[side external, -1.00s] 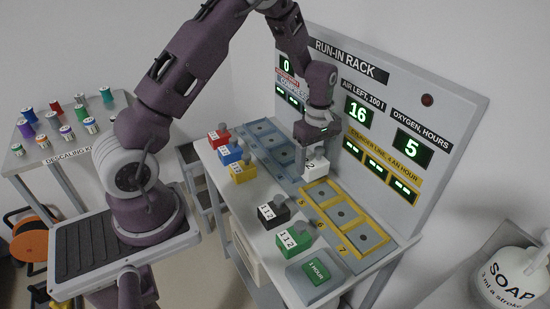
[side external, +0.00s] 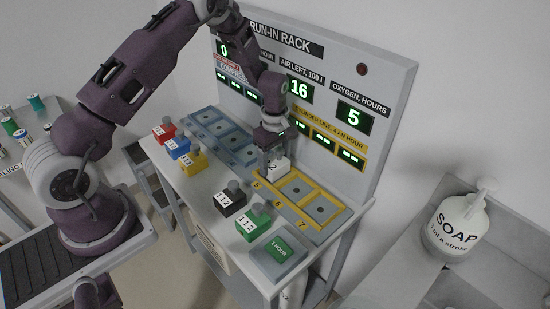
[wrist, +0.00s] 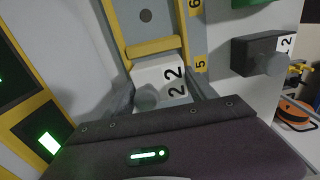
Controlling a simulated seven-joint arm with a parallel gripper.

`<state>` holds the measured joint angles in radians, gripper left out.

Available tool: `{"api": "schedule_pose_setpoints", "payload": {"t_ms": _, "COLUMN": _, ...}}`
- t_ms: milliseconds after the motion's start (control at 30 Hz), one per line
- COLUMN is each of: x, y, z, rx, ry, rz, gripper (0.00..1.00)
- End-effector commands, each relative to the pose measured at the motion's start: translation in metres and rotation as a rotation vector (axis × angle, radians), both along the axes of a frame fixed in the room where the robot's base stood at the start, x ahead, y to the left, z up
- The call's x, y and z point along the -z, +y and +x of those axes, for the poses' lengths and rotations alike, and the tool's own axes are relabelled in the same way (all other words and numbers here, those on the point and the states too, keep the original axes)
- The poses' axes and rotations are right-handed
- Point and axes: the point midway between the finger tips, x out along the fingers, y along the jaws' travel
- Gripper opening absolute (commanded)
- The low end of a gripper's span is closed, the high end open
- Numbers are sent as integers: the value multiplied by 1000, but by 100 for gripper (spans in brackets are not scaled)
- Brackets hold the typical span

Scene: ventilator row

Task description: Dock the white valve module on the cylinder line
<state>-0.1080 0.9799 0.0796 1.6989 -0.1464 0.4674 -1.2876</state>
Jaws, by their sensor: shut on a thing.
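The white valve module (side external: 280,167) is between the fingers of my gripper (side external: 273,158), which is shut on it. In the wrist view the module (wrist: 160,75) shows its top marked with 2s, with a finger on either side. It is at the bay labelled 5 of the yellow-framed cylinder line (side external: 320,209), beside the yellow bar (wrist: 155,47) between bays 5 and 6. It hides most of bay 5. I cannot tell whether its base touches the bay floor. Bays 6 and 7 are empty.
Black (side external: 229,202) and green (side external: 253,223) modules stand at the front of the bench, near a green 1 HOUR button (side external: 279,249). Red, blue and yellow modules (side external: 193,164) stand left, by empty blue-grey bays (side external: 220,133). The display panel (side external: 380,110) rises behind.

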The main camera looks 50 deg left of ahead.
Motion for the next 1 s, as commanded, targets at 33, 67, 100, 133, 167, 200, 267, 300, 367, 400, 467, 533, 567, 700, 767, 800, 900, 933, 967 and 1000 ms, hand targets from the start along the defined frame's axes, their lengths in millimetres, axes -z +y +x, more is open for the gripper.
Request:
{"api": "schedule_pose_setpoints", "payload": {"t_ms": 33, "x": 0, "y": 0, "z": 0, "rx": 0, "ry": -1, "rz": 0, "gripper": 7}}
{"api": "schedule_pose_setpoints", "payload": {"t_ms": 67, "x": 0, "y": 0, "z": 0, "rx": 0, "ry": -1, "rz": 0, "gripper": 7}}
{"api": "schedule_pose_setpoints", "payload": {"t_ms": 100, "x": 0, "y": 0, "z": 0, "rx": 0, "ry": -1, "rz": 0, "gripper": 7}}
{"api": "schedule_pose_setpoints", "payload": {"t_ms": 133, "x": 0, "y": 0, "z": 0, "rx": 0, "ry": 0, "rz": 0, "gripper": 7}}
{"api": "schedule_pose_setpoints", "payload": {"t_ms": 167, "x": 0, "y": 0, "z": 0, "rx": 0, "ry": 0, "rz": 0, "gripper": 7}}
{"api": "schedule_pose_setpoints", "payload": {"t_ms": 200, "x": 0, "y": 0, "z": 0, "rx": 0, "ry": 0, "rz": 0, "gripper": 7}}
{"api": "schedule_pose_setpoints", "payload": {"t_ms": 267, "x": 1, "y": 0, "z": 0, "rx": 0, "ry": 0, "rz": 0, "gripper": 7}}
{"api": "schedule_pose_setpoints", "payload": {"t_ms": 300, "x": 2, "y": 0, "z": 0, "rx": 0, "ry": 0, "rz": 0, "gripper": 7}}
{"api": "schedule_pose_setpoints", "payload": {"t_ms": 367, "x": 4, "y": 0, "z": 0, "rx": 0, "ry": 0, "rz": 0, "gripper": 7}}
{"api": "schedule_pose_setpoints", "payload": {"t_ms": 400, "x": 3, "y": 0, "z": 0, "rx": 0, "ry": -1, "rz": 0, "gripper": 73}}
{"api": "schedule_pose_setpoints", "payload": {"t_ms": 467, "x": 3, "y": 0, "z": 0, "rx": 0, "ry": -1, "rz": 0, "gripper": 85}}
{"api": "schedule_pose_setpoints", "payload": {"t_ms": 533, "x": 3, "y": 0, "z": 0, "rx": 0, "ry": 0, "rz": 0, "gripper": 90}}
{"api": "schedule_pose_setpoints", "payload": {"t_ms": 567, "x": 3, "y": 0, "z": 0, "rx": 0, "ry": 0, "rz": 0, "gripper": 90}}
{"api": "schedule_pose_setpoints", "payload": {"t_ms": 700, "x": 3, "y": 0, "z": 0, "rx": 0, "ry": 0, "rz": 0, "gripper": 90}}
{"api": "schedule_pose_setpoints", "payload": {"t_ms": 767, "x": 3, "y": 0, "z": 0, "rx": 0, "ry": 1, "rz": 0, "gripper": 90}}
{"api": "schedule_pose_setpoints", "payload": {"t_ms": 800, "x": 1, "y": 0, "z": 0, "rx": 0, "ry": 0, "rz": 0, "gripper": 90}}
{"api": "schedule_pose_setpoints", "payload": {"t_ms": 900, "x": -15, "y": 0, "z": 1, "rx": 0, "ry": -3, "rz": 1, "gripper": 90}}
{"api": "schedule_pose_setpoints", "payload": {"t_ms": 933, "x": -21, "y": 0, "z": 1, "rx": 0, "ry": -3, "rz": 1, "gripper": 90}}
{"api": "schedule_pose_setpoints", "payload": {"t_ms": 967, "x": -28, "y": 0, "z": 1, "rx": 0, "ry": -3, "rz": 0, "gripper": 90}}
{"api": "schedule_pose_setpoints", "payload": {"t_ms": 1000, "x": -37, "y": 0, "z": 1, "rx": 1, "ry": -4, "rz": 1, "gripper": 90}}
